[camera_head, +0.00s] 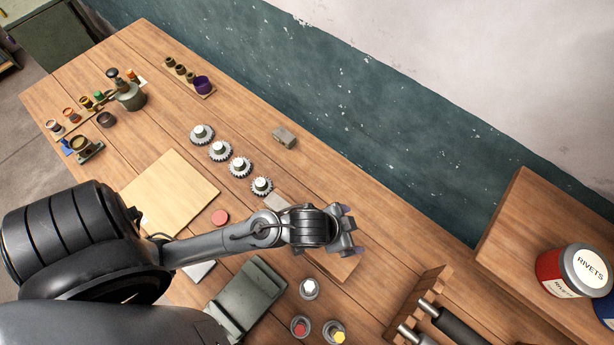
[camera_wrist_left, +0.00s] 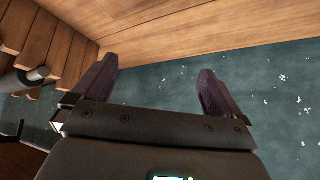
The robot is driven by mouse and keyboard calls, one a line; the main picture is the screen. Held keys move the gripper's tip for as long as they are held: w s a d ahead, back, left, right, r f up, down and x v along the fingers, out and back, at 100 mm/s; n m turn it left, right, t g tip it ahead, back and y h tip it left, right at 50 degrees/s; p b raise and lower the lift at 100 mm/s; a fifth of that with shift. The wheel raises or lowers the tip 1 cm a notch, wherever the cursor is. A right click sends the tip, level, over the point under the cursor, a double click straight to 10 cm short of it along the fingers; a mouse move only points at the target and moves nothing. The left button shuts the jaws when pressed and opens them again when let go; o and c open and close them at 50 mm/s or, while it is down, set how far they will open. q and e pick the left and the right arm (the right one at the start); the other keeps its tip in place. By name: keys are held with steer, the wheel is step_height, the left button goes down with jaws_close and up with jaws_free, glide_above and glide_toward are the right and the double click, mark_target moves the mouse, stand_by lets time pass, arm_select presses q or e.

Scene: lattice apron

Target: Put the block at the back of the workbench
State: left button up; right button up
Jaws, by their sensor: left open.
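A small grey block (camera_head: 284,138) stands on the wooden workbench (camera_head: 320,185) near its back edge, close to the green wall. My left gripper (camera_head: 352,231) is over the right-middle part of the bench, apart from the block, to its lower right. Its dark purple fingers are spread with nothing between them in the left wrist view (camera_wrist_left: 154,78). The block is not seen in the left wrist view. My right gripper is not in view.
Several gears (camera_head: 220,151) stand in a row left of the block. A wooden rack (camera_head: 432,289) with dark-handled tools and a raised shelf (camera_head: 530,225) with a rivets tin (camera_head: 558,272) are at right.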

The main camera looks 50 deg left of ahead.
arm_select(q)
steer(key=s+a+n+g, duration=0.1)
steer(key=s+a, duration=0.2)
steer(key=s+a+g+y, duration=0.1)
steer(key=s+a, duration=0.2)
steer(key=s+a+f+n+g, duration=0.1)
steer(key=s+a, duration=0.2)
steer(key=s, duration=0.1)
steer(key=shift+a+n+y, duration=0.15)
steer(key=shift+n+y, duration=0.15)
steer(key=shift+y, duration=0.1)
